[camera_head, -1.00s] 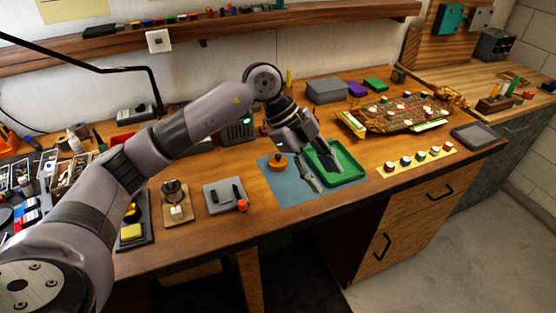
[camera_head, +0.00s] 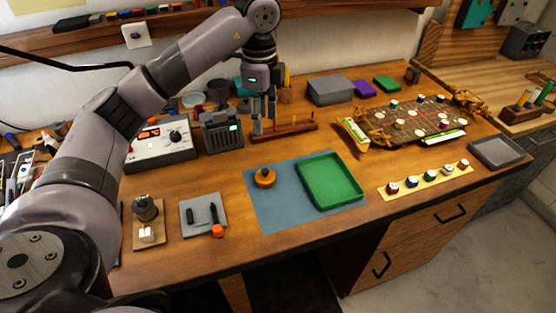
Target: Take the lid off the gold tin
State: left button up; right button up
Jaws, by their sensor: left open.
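A small round orange-gold tin (camera_head: 264,178) with a dark knob on top sits on the left part of a blue mat (camera_head: 280,215). The knobbed lid appears to be on it. My left gripper (camera_head: 264,116) points down behind the tin, farther back on the bench, near a brown wooden rack (camera_head: 292,131). Its fingers are apart and empty, away from the tin. My right gripper is out of view.
A green tray (camera_head: 328,181) lies right of the tin on the mat. A grey pad with small tools (camera_head: 190,215) is to the left. Bare wood lies between rack and mat.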

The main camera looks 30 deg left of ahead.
pick_arm(q)
jog(key=f, duration=0.2)
jog(key=p, duration=0.2)
send_over(265, 170)
notch_tip(265, 170, down, 9)
jog(key=shift+s+r, duration=0.15)
jog(key=shift+f+p, duration=0.3)
jog(key=shift+f, duration=0.3)
jog(key=shift+f+p, duration=0.2)
jog(key=shift+p, duration=0.1)
notch_tip(265, 170, down, 4)
jog(key=shift+r+p, duration=0.15)
jog(key=shift+p, duration=0.7)
jog(key=shift+f, duration=0.5)
jog(key=c, duration=0.9)
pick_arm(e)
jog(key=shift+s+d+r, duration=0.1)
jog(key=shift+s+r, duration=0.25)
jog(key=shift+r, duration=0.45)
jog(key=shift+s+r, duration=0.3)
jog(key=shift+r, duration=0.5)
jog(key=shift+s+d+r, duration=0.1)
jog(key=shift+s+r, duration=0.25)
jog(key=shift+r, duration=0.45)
